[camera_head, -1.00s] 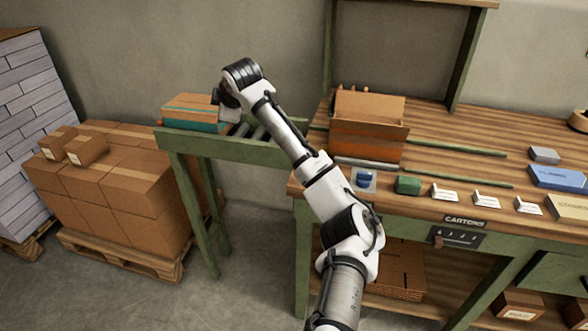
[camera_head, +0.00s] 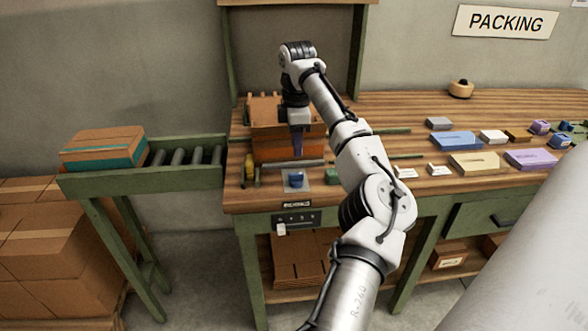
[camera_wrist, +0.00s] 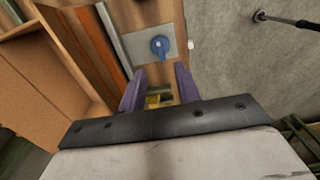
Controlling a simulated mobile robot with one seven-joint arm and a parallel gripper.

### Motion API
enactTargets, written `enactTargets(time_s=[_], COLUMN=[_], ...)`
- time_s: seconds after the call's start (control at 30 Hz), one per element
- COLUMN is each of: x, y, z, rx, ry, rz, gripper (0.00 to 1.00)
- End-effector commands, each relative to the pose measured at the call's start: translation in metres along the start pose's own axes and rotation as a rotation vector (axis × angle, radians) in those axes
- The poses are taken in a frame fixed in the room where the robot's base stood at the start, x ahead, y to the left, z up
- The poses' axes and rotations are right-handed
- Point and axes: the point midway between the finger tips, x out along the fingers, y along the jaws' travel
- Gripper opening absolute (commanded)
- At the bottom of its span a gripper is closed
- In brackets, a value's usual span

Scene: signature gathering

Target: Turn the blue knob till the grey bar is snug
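The blue knob (camera_head: 296,179) sits on a small pale plate (camera_head: 305,188) at the front edge of the workbench. In the wrist view the knob (camera_wrist: 160,46) shows beyond the fingertips, at the top centre. The grey bar (camera_head: 285,163) lies between the knob plate and the open carton (camera_head: 272,147); it also shows in the wrist view (camera_wrist: 109,32), left of the plate. I cannot tell whether it touches the carton. My gripper (camera_head: 298,155) points down above and behind the knob, in front of the carton. Its purple fingers (camera_wrist: 158,70) are spread apart with nothing held between them.
A yellow object (camera_head: 249,169) stands left of the knob, and a green block (camera_head: 333,175) is close on the right. White cards (camera_head: 405,172) and boxes (camera_head: 455,141) lie farther right. A roller conveyor (camera_head: 180,158) with a carton joins the bench at left.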

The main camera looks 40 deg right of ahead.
Motion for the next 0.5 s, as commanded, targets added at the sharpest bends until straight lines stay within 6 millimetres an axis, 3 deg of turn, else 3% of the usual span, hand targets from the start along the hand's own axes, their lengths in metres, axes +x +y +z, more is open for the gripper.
enactTargets(time_s=[0.3,0.5], x=[0.063,0.086], y=[0.000,0.000], z=[0.000,-0.001], rx=[0.000,0.000], ry=[0.000,0.000], rz=[0.001,0.002], gripper=[0.33,0.33])
